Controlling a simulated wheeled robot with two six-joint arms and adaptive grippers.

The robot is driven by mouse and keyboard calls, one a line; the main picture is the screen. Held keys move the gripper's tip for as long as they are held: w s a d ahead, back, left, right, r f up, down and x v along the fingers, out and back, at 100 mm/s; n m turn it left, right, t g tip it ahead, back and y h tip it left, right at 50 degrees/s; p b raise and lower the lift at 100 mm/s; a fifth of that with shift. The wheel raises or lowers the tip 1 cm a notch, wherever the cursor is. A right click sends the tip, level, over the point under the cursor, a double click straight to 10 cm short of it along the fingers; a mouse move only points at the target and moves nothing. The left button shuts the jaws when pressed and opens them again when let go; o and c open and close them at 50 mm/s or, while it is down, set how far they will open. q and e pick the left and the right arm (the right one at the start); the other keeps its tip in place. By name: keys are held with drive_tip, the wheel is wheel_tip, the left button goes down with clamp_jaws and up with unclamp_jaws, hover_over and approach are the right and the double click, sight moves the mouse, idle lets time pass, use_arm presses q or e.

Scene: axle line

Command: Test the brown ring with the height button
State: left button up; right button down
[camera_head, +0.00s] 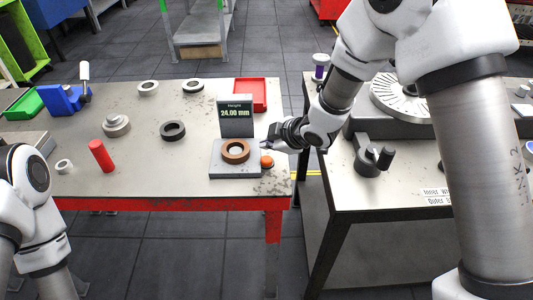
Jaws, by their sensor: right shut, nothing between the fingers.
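The brown ring (235,151) lies flat on the grey base of the height gauge (223,170). The gauge's upright display (236,121) reads "Height 24.00 mm". The orange height button (267,162) is at the right side of the gauge base. My right gripper (268,146) is shut and empty, with its fingertips just above and beside the button; I cannot tell whether they touch it. My left arm is at the lower left, and its gripper is out of view.
A black ring (172,131), grey rings (148,88) and a red cylinder (102,155) stand on the left table. A red tray (251,94) is behind the gauge. A second table with a round slotted disc (402,97) is on the right, across a gap.

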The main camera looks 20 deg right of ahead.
wheel_tip(320, 180, up, 3)
drive_tip(key=shift+p, duration=1)
drive_tip(key=shift+f, duration=0.1)
